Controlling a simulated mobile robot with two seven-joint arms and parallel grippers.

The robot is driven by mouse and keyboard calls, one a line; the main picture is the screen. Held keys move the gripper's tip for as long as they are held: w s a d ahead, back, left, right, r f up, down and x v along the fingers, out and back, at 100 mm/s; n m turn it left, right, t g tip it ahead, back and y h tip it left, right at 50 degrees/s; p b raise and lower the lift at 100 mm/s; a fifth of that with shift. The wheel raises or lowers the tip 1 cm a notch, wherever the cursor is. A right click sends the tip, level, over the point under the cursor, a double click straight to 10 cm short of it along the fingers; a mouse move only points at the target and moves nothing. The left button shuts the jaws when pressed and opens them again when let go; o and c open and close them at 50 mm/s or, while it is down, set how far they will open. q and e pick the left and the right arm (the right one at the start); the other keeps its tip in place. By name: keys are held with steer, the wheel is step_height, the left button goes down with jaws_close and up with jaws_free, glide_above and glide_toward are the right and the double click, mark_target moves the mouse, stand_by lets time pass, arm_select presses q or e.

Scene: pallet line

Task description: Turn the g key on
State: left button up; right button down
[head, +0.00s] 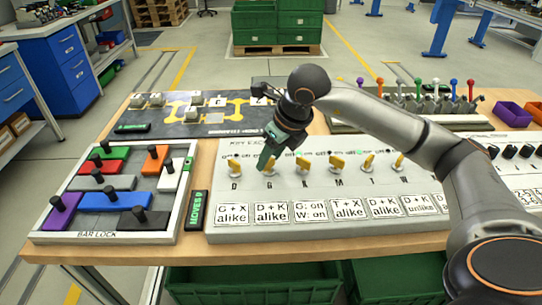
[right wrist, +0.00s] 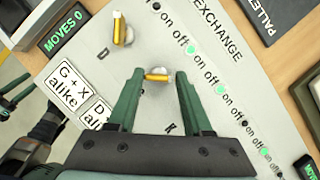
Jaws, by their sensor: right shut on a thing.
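A light grey key panel (head: 225,222) carries a row of yellow keys with letters below them. My right gripper (head: 266,160) reaches down over the second key from the left, the g key. In the right wrist view, the right gripper (right wrist: 158,82) is shut on the yellow g key (right wrist: 157,74), one finger on each side. The g key lies crosswise between the fingers, while the D key (right wrist: 123,30) beside it points up and down in that view.
Rule cards (head: 271,212) line the panel's front edge. A counter (right wrist: 64,30) reads MOVES 0. A bar-lock tray (head: 52,222) with coloured blocks stands left, a dark board (head: 180,115) behind, and a row of coloured levers (head: 436,90) at the back right.

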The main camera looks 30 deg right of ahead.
stand_by(0.4)
steer(key=shift+c, duration=1.6)
jaws_free()
steer(key=p+v, duration=0.1)
steer(key=v, duration=1.1)
steer(key=shift+s+r, duration=0.2)
steer(key=shift+s, duration=0.05)
